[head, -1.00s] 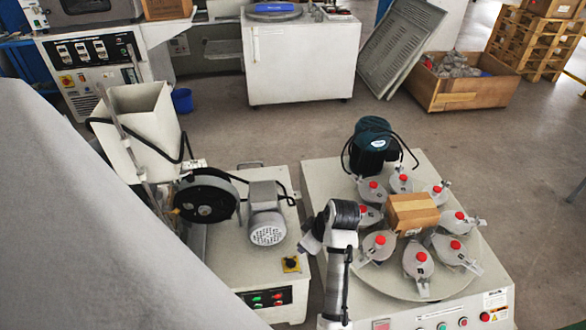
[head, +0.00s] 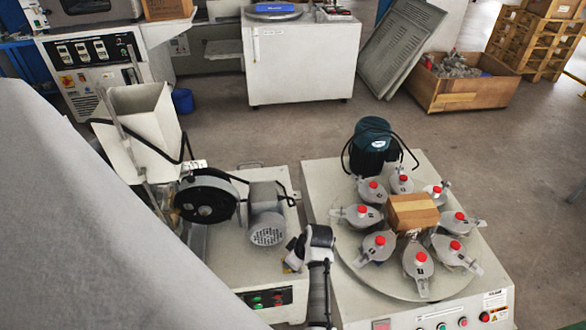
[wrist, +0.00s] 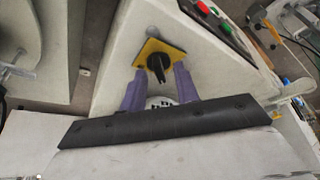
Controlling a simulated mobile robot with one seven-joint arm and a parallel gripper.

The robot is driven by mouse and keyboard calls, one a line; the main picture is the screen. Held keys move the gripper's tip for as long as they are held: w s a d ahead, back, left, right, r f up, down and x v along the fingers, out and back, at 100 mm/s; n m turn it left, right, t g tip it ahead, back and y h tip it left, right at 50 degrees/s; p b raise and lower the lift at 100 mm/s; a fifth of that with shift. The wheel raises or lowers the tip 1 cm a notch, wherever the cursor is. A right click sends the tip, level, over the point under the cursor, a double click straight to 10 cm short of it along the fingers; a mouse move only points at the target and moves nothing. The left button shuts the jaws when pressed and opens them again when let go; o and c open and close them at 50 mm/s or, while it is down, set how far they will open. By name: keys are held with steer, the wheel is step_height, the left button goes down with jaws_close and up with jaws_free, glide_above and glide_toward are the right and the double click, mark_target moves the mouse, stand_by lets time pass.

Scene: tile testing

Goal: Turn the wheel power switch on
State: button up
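The wheel power switch is a black rotary knob (wrist: 157,66) on a square yellow plate (wrist: 172,51), seen in the wrist view. It sits on the pale top of the machine with the black wheel (head: 207,195) and grey motor (head: 266,214). My gripper (wrist: 159,80) is open, with its two purple fingers apart at the lower left and lower right of the plate. The knob lies between and slightly beyond the fingertips, with no visible grip on it. In the head view my arm's end hides most of the switch.
Green and red buttons (head: 268,299) are on this machine's front panel. To the right stands a turntable machine (head: 393,288) with several red-capped jars and a cardboard box (head: 412,212). A grey surface fills the left foreground. Open floor lies behind the machines.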

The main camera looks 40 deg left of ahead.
jaws_close()
steer(key=shift+r+m+p, duration=0.1)
steer(key=shift+m+p, duration=0.2)
steer(key=shift+p, duration=0.05)
steer(key=m+t+p, duration=0.1)
steer(key=m+p, duration=0.1)
steer(key=shift+s+r+m, duration=0.1)
steer(key=shift+s+m, duration=0.05)
steer(key=shift+m, duration=0.15)
steer(key=m+t+p, duration=0.1)
steer(key=m, duration=0.1)
steer(key=m+h+p, duration=0.1)
steer(key=m+p, duration=0.1)
steer(key=shift+s+a+m+t+p, duration=0.1)
steer(key=shift+s+m+t+p, duration=0.05)
steer(key=shift+m+t+p, duration=0.2)
steer(key=m+t, duration=0.1)
steer(key=m, duration=0.1)
steer(key=m+h+p, duration=0.1)
steer(key=m, duration=0.2)
steer(key=shift+s+a+t+p, duration=0.1)
steer(key=shift+a+t+p, duration=0.1)
steer(key=shift+t+p, duration=0.15)
steer(key=m+h, duration=0.1)
steer(key=m, duration=0.1)
steer(key=m+h, duration=0.1)
steer(key=m, duration=0.2)
steer(key=shift+a+f+t, duration=0.15)
steer(key=shift+f+t, duration=0.05)
steer(key=shift+t, duration=0.1)
